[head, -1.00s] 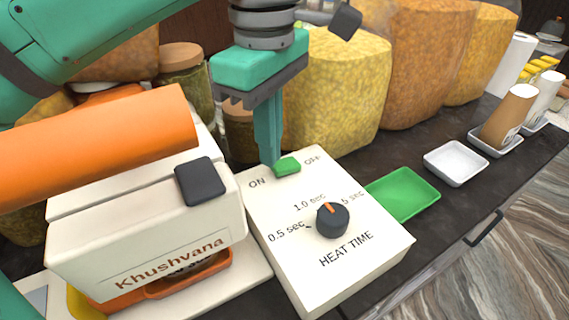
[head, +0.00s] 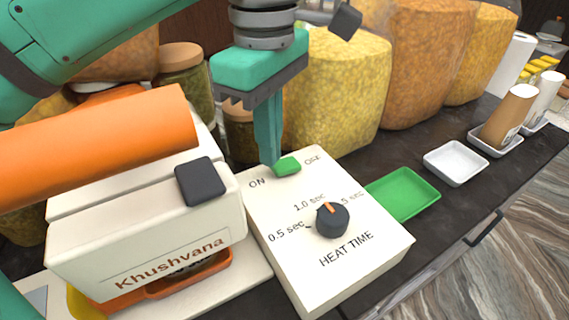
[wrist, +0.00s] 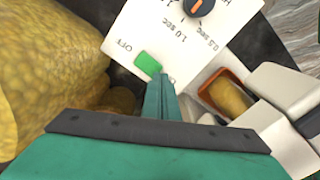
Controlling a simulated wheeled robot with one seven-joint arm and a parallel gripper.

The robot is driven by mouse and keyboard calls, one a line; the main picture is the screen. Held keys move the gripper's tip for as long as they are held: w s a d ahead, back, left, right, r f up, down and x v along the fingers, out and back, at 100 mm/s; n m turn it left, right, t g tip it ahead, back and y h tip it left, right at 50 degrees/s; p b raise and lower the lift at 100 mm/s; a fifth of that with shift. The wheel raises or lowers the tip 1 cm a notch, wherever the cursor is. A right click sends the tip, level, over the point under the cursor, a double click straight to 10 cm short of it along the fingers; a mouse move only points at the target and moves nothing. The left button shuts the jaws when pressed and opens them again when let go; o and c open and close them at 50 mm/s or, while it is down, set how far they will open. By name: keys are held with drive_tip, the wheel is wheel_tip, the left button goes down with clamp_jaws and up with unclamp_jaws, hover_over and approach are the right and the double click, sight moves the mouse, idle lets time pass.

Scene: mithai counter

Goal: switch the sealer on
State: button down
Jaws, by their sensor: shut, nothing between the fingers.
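The sealer's white control box (head: 352,278) sits on the dark counter, right of the sealer's cream body (head: 140,232). Its green rocker switch (head: 288,167) lies between the ON label on the left and the OFF label on the right. My gripper (head: 269,162) is shut and empty, pointing down, with its tips at the ON end of the switch; I cannot tell for sure whether they touch it. The wrist view shows the gripper tips (wrist: 158,80) close beside the switch (wrist: 148,63), on the side away from OFF. The heat time dial (head: 332,219) is dark with an orange mark.
The sealer's orange handle (head: 95,150) stretches across the left. Yellow snack bags (head: 335,88) and a lidded jar (head: 186,78) stand behind. A green tray (head: 404,194) and a white dish (head: 456,162) lie to the right.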

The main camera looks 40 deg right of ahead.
drive_tip(key=shift+f, duration=0.8)
idle(0.5)
wheel_tip(320, 180, up, 7)
idle(1.0)
idle(0.5)
